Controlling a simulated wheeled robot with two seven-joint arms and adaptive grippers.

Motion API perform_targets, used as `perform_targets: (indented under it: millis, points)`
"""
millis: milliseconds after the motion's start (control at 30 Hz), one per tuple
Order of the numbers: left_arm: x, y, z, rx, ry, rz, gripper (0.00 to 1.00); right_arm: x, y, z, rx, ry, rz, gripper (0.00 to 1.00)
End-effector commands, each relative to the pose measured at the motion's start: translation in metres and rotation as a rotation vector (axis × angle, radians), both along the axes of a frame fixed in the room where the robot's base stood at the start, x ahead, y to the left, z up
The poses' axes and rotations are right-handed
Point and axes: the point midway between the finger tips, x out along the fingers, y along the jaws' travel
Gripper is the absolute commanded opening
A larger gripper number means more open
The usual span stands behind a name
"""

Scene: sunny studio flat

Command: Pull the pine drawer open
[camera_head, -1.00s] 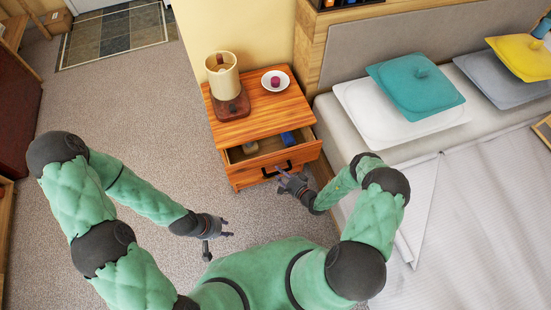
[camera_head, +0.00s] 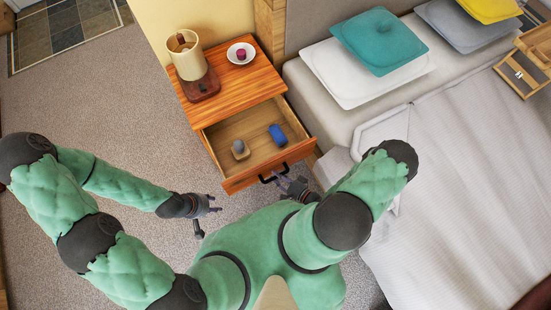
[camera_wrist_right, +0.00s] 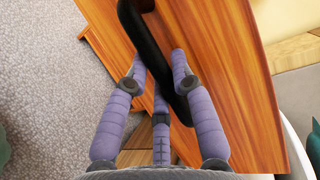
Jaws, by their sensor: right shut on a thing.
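The pine drawer (camera_head: 240,181) stands well out from the wooden nightstand (camera_head: 243,86). Its front carries a dark bar handle (camera_head: 272,177), which also shows in the right wrist view (camera_wrist_right: 155,50). My right gripper (camera_head: 287,181) is at the handle, its fingers (camera_wrist_right: 160,75) on both sides of the bar and shut on it. Inside the drawer lie a blue item (camera_head: 277,135) and a small grey-and-tan item (camera_head: 240,150). My left gripper (camera_head: 213,204) hangs empty over the carpet, left of the drawer; its finger opening is too small to judge.
A lamp (camera_head: 187,58) and a white saucer (camera_head: 249,47) with a dark pink item stand on the nightstand. The bed (camera_head: 450,180) with several cushions is close on the right. The carpet (camera_head: 120,120) to the left is clear.

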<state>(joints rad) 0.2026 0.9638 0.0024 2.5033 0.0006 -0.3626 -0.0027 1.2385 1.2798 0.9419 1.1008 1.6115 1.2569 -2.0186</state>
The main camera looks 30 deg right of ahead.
Motion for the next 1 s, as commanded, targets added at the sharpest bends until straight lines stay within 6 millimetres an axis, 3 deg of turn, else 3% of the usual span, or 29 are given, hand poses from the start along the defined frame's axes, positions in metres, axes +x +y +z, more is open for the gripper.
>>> perform_targets:
  millis: [333,367,433,767,1000]
  points:
    - [0.000,0.000,0.000,0.000,0.000,0.000,0.40,-0.001,0.001,0.000,0.001,0.001,0.002,0.00]
    - [0.000,0.000,0.000,0.000,0.000,0.000,0.40,-0.001,0.001,0.000,0.001,0.001,0.002,0.33]
    - [0.000,0.000,0.000,0.000,0.000,0.000,0.40,-0.001,0.000,0.000,0.001,0.001,0.001,0.50]
    - [0.000,0.000,0.000,0.000,0.000,0.000,0.40,-0.001,0.000,0.000,0.000,0.001,0.000,0.50]
    - [0.000,0.000,0.000,0.000,0.000,0.000,0.40,-0.018,-0.010,0.003,0.000,0.003,-0.005,0.50]
